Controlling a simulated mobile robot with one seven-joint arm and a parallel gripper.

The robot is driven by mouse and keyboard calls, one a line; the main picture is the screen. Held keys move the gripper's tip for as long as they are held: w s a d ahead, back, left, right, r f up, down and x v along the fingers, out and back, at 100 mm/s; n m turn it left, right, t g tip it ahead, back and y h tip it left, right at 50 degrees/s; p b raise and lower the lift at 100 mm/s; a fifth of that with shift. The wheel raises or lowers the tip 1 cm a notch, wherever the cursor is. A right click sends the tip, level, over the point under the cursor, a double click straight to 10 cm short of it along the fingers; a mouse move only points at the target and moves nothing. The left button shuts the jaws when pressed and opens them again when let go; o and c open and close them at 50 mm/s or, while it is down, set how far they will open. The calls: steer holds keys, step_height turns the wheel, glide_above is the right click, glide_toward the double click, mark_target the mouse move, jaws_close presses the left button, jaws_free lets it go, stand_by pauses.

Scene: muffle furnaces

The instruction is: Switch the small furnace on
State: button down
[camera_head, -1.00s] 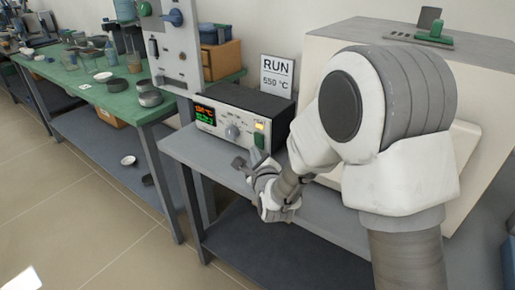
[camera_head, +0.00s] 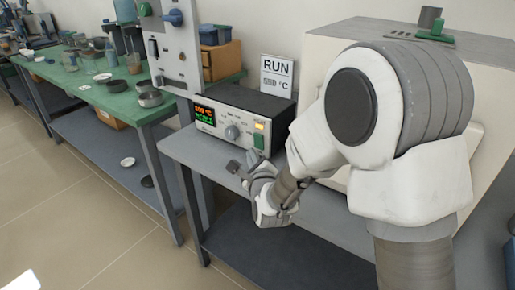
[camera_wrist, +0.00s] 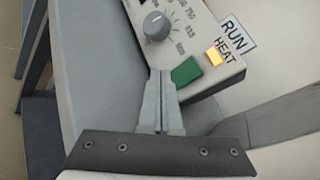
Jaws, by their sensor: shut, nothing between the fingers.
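A grey control unit (camera_head: 262,98) stands on the grey bench, with a lit orange and green display (camera_head: 204,115), a round knob (camera_head: 232,132) and a green switch (camera_head: 259,141). In the wrist view the knob (camera_wrist: 157,25), green switch (camera_wrist: 186,71) and glowing amber HEAT lamp (camera_wrist: 214,56) show close up. A pale furnace body (camera_head: 318,75) stands to the right, partly hidden by my arm. My gripper (camera_head: 243,164) is shut and empty, low in front of the panel. In the wrist view its fingertips (camera_wrist: 160,76) appear just left of the switch; contact cannot be told.
A card reading RUN and a temperature (camera_head: 277,76) stands behind the unit. An upright panel with knobs (camera_head: 176,50) stands to its left. A green bench (camera_head: 118,98) with dishes and jars is further left. The grey bench top (camera_head: 205,155) is clear left of my gripper.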

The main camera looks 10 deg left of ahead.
steer(key=shift+s+a+r+b, duration=0.1)
steer(key=shift+s+a+b, duration=0.15)
steer(key=shift+s, duration=0.5)
steer(key=shift+s+a+r+b, duration=0.15)
steer(key=shift+s+a, duration=0.2)
steer(key=shift+s, duration=0.4)
steer(key=shift+s+a+r+b, duration=0.1)
steer(key=shift+s+a+b, duration=0.15)
steer(key=shift+s, duration=0.5)
